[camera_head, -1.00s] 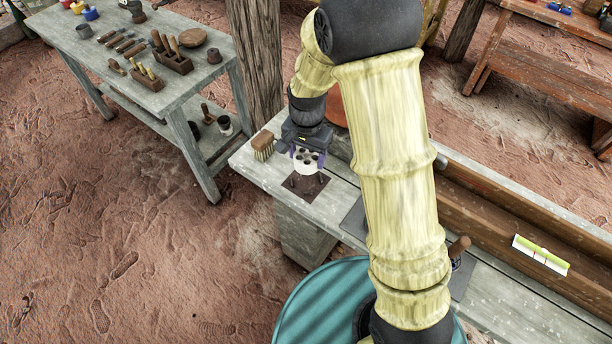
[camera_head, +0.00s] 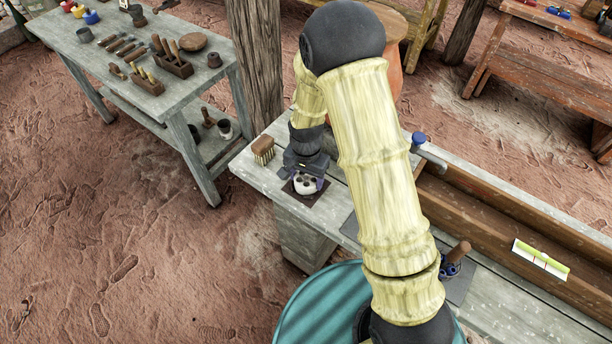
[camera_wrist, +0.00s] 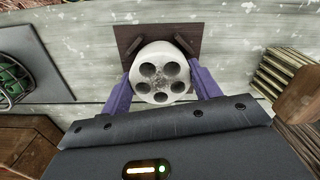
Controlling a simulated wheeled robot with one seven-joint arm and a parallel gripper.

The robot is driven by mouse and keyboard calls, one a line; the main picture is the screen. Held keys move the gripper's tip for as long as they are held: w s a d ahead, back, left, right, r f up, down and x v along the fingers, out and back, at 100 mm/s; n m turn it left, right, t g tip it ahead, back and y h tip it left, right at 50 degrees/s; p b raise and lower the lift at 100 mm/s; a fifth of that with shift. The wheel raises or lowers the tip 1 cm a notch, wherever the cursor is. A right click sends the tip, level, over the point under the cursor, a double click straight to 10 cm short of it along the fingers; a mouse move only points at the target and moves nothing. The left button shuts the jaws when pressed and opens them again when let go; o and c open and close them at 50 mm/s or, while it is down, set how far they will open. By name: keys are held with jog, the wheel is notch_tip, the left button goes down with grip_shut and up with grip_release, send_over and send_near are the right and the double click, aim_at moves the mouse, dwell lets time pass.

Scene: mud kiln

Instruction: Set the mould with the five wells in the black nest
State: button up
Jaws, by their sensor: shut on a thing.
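The mould (camera_wrist: 161,74) is a pale round block with five dark wells in its top. My gripper (camera_wrist: 164,84) is shut on it, one purple finger at each side. The mould also shows in the head view (camera_head: 305,184), low over the bench. The black nest (camera_wrist: 188,28) is a dark square plate with small upright pieces near the mould; it also shows in the head view (camera_head: 302,201). The mould covers part of the nest, and its underside is hidden. I cannot tell whether it rests on the plate or hangs just above it.
A wooden trough (camera_head: 500,221) and a wooden-handled tool (camera_head: 457,254) are to the right. A separate table (camera_head: 110,50) with tools stands at the left.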

aim_at(306, 178)
jog(key=shift+f, duration=0.2)
jog(key=o, duration=1.2)
jog(key=shift+s, duration=0.15)
notch_tip(306, 178, up, 12)
jog(key=shift+r+b, duration=0.25)
jog(key=shift+b, duration=0.05)
